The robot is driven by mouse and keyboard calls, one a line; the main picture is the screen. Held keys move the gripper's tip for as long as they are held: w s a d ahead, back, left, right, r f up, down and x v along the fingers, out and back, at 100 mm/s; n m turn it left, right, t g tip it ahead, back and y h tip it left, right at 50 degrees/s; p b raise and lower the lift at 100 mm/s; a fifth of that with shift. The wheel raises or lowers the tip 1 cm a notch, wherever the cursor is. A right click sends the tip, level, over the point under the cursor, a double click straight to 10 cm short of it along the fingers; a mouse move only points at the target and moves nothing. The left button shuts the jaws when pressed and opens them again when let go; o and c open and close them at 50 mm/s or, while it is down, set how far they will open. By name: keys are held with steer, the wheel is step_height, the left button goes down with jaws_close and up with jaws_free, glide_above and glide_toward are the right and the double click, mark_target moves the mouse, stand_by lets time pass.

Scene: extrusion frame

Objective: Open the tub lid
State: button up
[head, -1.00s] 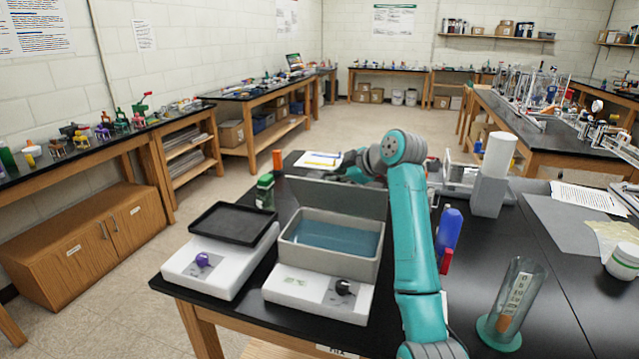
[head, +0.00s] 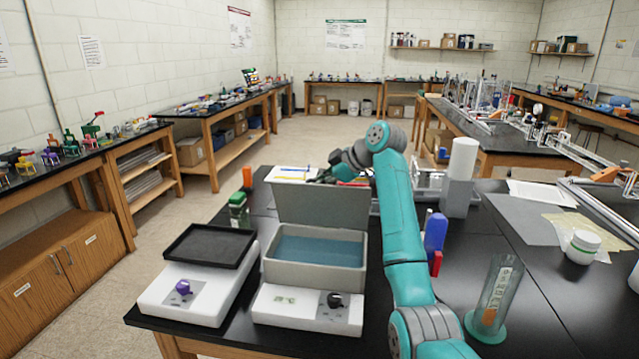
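The tub (head: 272,272) is a grey rectangular box on a white base with a black knob, with blue-grey water inside. Its lid (head: 318,207) is raised along the back edge and stands roughly upright, leaving the tub's top uncovered. My gripper (head: 322,177) is at the far side of the lid, near its top edge. The lid and distance hide much of the fingers, so I cannot tell if they touch the lid or how far apart they are. My teal arm reaches over from the right of the tub.
Left of the tub is a white unit with a black tray (head: 209,247) and purple knob. A green-capped bottle (head: 238,212) stands behind it. Right of my arm are a blue bottle (head: 435,232), a white cylinder (head: 462,165) on a grey block, and a glass cylinder (head: 497,295).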

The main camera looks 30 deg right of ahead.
steer(key=shift+o, duration=0.7)
steer(key=shift+r, duration=0.1)
step_height(320, 180, up, 10)
steer(key=shift+f, duration=0.1)
stand_by(0.3)
